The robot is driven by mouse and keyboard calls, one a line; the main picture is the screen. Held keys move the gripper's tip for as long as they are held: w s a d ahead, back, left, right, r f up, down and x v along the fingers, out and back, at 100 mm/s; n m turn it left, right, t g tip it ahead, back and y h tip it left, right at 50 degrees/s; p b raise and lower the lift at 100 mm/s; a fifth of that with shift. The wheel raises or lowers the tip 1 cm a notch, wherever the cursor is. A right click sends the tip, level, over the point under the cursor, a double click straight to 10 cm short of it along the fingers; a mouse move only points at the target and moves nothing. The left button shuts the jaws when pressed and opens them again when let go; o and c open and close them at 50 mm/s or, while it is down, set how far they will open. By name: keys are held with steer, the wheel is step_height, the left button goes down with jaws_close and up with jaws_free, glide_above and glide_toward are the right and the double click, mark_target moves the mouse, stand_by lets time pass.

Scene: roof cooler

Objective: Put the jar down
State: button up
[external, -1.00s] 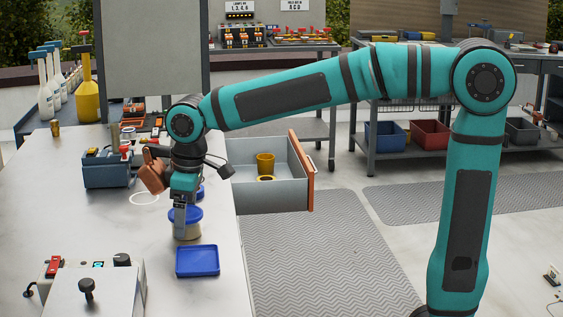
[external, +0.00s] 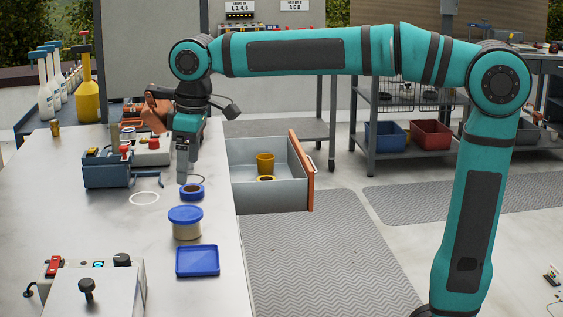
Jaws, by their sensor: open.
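The jar (external: 187,228) has a clear beige body and a blue lid. It stands upright on the white worktop, just behind the blue square tray (external: 198,261). My gripper (external: 183,180) points down, open and empty, above and behind the jar, apart from it. Its fingertips are close to a blue ring (external: 191,192) in the picture; I cannot tell the exact gap.
A blue-grey toolbox (external: 107,170) and a white ring (external: 144,198) are to the left of my gripper. An open drawer (external: 268,185) with a yellow cup is to the right. A control box (external: 97,292) stands at the front. The left-centre worktop is clear.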

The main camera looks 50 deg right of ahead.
steer(key=s+d+r+m+t, duration=0.3)
steer(key=s+d+t, duration=0.5)
steer(key=d, duration=0.3)
steer(key=s+d+r+m+t, duration=0.3)
steer(key=s+d+r+t, duration=0.3)
steer(key=s+d+t, duration=0.2)
steer(key=s+d, duration=0.2)
steer(key=d, duration=0.1)
steer(key=shift+d+m+h, duration=0.3)
steer(key=shift+m+h, duration=0.1)
steer(key=shift+o, duration=1)
